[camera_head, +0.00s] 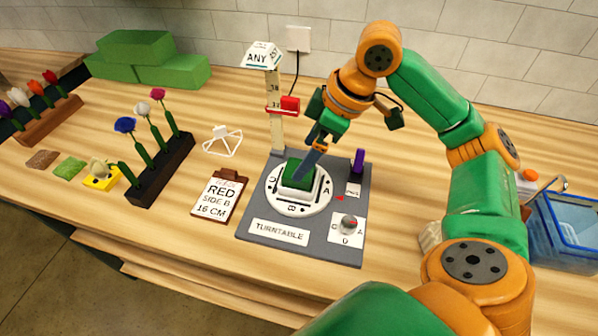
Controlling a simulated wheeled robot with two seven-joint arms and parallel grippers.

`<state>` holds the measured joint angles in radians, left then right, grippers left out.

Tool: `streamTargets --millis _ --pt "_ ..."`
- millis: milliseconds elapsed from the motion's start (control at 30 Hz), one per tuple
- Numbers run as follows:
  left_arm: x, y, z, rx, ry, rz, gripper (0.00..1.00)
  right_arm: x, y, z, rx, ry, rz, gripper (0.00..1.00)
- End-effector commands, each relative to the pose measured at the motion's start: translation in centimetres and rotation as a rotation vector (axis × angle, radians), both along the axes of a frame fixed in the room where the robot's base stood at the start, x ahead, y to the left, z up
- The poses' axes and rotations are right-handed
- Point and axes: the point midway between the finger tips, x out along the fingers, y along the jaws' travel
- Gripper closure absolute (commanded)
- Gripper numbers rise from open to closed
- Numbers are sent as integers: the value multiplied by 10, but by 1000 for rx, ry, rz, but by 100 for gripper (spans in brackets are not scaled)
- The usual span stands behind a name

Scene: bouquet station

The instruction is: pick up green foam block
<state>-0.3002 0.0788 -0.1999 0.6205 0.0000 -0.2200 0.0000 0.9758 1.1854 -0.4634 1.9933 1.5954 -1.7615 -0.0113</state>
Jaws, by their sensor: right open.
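A dark green foam block (296,173) sits in a white holder (297,188) in the middle of the round white turntable (284,203). More green foam blocks (172,72) lie stacked at the back left, far from the gripper. My left gripper is not in view.
A measuring post (276,130) with a red slider (289,104) stands just behind the turntable. A clipboard card (219,196) lies to its left, near a dark rack (162,171) of flowers. A blue bin (565,235) stands at the right.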

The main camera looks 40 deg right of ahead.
Motion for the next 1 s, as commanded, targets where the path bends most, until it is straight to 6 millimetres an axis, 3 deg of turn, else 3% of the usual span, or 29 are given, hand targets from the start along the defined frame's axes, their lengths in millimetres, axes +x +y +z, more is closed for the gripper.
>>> streamTargets --millis 233,500,567,833,867,1000 --pt "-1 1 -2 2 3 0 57 12 6 -44 2 4 2 0" --pt "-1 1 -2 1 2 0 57 15 7 -51 0 -1 1 0" --pt "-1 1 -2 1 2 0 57 15 7 -51 0 -1 1 14" --pt "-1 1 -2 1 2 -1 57 15 7 -51 0 -1 1 86" --pt "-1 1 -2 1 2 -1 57 15 7 -51 0 -1 1 93" --pt "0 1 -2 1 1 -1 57 15 7 -50 0 -1 1 93"
